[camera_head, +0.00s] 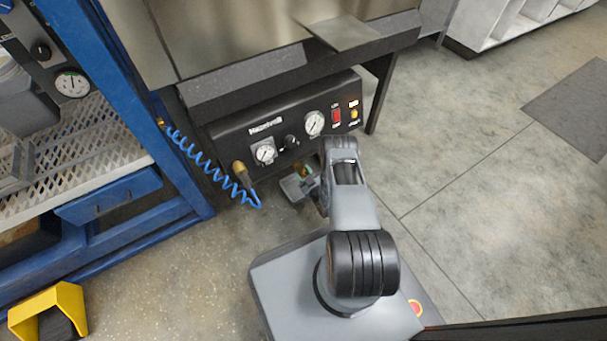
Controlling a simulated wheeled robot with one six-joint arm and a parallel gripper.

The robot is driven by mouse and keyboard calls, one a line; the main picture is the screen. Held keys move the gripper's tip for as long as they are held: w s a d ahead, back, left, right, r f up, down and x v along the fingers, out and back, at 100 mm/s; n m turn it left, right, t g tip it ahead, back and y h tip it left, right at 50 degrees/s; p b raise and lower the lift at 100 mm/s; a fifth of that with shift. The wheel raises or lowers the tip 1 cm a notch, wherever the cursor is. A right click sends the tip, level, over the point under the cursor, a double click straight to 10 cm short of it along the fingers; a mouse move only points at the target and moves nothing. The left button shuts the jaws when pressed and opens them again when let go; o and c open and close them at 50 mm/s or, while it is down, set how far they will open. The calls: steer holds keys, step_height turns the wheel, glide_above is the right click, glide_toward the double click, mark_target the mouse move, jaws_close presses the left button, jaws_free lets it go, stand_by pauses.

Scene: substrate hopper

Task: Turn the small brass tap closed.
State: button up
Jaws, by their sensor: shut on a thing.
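My gripper (301,184) is at the lower edge of the black control panel (287,125), just below its dials. It is shut on the small brass tap (306,171), of which only a small brass-coloured bit shows between the fingers. The fingers and my wrist hide the rest of the tap, so its handle angle cannot be told.
A brass fitting (239,168) with a coiled blue hose (205,155) is left of my gripper. A blue frame (130,100) with a mesh shelf stands at the left, and a yellow pedal guard (48,305) on the floor. The floor at right is clear.

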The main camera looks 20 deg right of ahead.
steer(key=shift+m, duration=2.9)
steer(key=o, duration=0.9)
